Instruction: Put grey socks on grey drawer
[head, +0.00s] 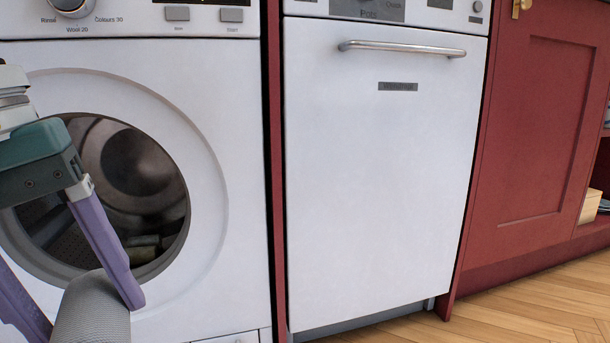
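My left gripper (85,316) comes in from the left with purple fingers, in front of the washing machine's round opening. A rolled, ribbed grey bundle, which looks like the grey socks (93,312), sits between its fingers. The bundle's lower part is cut off by the picture's bottom edge. One finger lies against its right side; the other is partly out of frame at the left. My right gripper is not in view. I see no drawer that is clearly grey.
The white washing machine (225,120) has an open drum (130,165) with a few small pale and dark rolled items (145,246) inside. A closed white dishwasher (375,180) stands beside it. A red cabinet (535,130) is at right. Wooden floor (530,310) is clear at lower right.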

